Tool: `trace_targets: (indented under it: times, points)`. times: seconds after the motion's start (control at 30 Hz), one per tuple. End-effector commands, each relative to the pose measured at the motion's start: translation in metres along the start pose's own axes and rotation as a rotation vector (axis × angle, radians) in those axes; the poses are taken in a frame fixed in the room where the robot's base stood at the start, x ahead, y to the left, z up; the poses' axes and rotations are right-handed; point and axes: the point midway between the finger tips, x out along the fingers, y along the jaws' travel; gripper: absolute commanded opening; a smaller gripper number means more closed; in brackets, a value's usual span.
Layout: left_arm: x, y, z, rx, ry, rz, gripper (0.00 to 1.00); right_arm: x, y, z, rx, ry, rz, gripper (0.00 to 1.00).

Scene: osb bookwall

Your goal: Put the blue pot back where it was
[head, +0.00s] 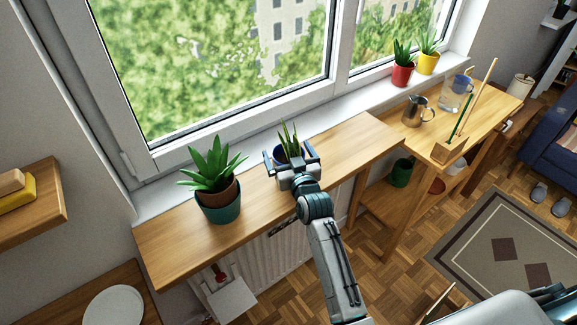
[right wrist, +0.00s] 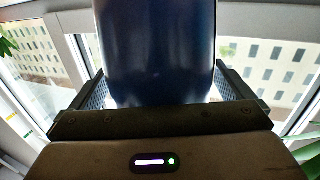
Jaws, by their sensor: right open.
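The blue pot (head: 280,153) holds a spiky green plant (head: 289,135). It stands upright at the back of the wooden shelf board (head: 345,150), close to the white windowsill (head: 240,143); its base is hidden by my gripper. My right gripper (head: 290,158) is open, with one finger on each side of the pot. In the right wrist view the blue pot (right wrist: 157,50) fills the space between the fingers, with narrow light gaps low at its sides. I cannot tell whether either finger touches it. My left gripper is not in view.
A teal pot (head: 220,211) with a leafy plant stands on the board left of my gripper. Red (head: 402,74) and yellow (head: 428,63) pots stand on the far sill. A metal pitcher (head: 417,110) is on the right table. The board right of the gripper is clear.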

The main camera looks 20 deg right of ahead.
Motion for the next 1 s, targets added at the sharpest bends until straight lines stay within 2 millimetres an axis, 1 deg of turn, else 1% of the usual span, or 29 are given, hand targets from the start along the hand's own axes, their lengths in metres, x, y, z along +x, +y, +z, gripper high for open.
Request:
trace_targets:
  times: [0.07, 0.17, 0.2, 0.27, 0.4, 0.47, 0.5, 0.77, 1.0]
  points:
    - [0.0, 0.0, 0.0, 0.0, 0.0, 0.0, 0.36, 0.0, 0.0, 0.0, 0.0, 0.0, 0.0, 1.0]
    - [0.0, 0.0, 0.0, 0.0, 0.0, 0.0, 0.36, 0.0, 0.0, 0.0, 0.0, 0.0, 0.0, 0.82]
    - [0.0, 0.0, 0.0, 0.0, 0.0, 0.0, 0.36, 0.0, 0.0, 0.0, 0.0, 0.0, 0.0, 0.74]
    - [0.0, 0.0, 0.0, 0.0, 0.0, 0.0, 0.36, -0.001, 0.0, 0.0, 0.0, 0.0, 0.0, 0.63]
    - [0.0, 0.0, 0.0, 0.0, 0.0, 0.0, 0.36, -0.001, 0.0, 0.001, 0.0, -0.001, 0.0, 0.35]
    - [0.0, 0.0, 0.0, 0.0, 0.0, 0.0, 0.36, -0.001, 0.0, 0.001, 0.0, -0.001, 0.0, 0.25]
    - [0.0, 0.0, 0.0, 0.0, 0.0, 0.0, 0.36, 0.0, 0.0, -0.001, 0.0, 0.002, 0.0, 0.17]
    - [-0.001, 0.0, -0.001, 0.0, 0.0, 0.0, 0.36, 0.0, 0.0, -0.003, 0.0, 0.002, 0.0, 0.17]
    - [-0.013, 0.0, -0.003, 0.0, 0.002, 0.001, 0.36, 0.006, 0.002, -0.016, 0.0, 0.003, -0.001, 0.17]
